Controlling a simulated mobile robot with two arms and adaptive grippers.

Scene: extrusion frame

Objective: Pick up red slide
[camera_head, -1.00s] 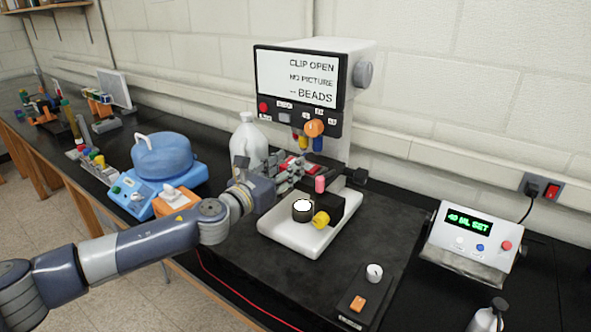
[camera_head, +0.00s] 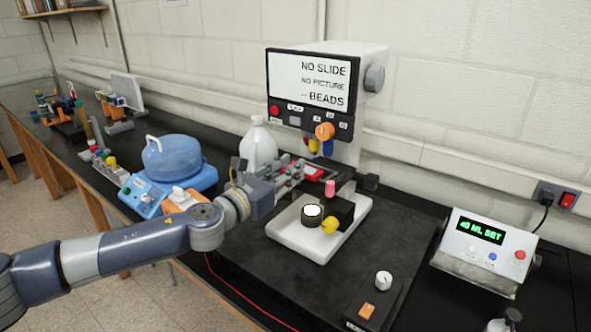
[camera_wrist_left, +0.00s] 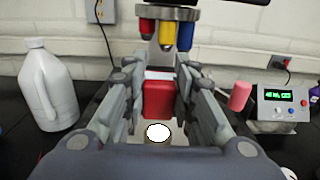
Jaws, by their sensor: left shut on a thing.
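The red slide (camera_wrist_left: 158,98) shows in the left wrist view between the two fingers of my left gripper (camera_wrist_left: 158,93). The gripper is shut on it, with a finger against each side. In the head view my left gripper (camera_head: 297,174) is in front of the microscope (camera_head: 310,85), below its red, yellow and blue objectives (camera_wrist_left: 166,34). A bit of red shows at its fingers there; the rest is hidden. The microscope screen reads "NO SLIDE". My right gripper is not in view.
The microscope's white base (camera_head: 292,236) has a round light, a yellow knob (camera_head: 329,226) and a pink cylinder (camera_head: 330,188) near the gripper. A white jug (camera_head: 257,145) stands behind my arm. A control box (camera_head: 482,245) stands at right. The dark mat is partly clear.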

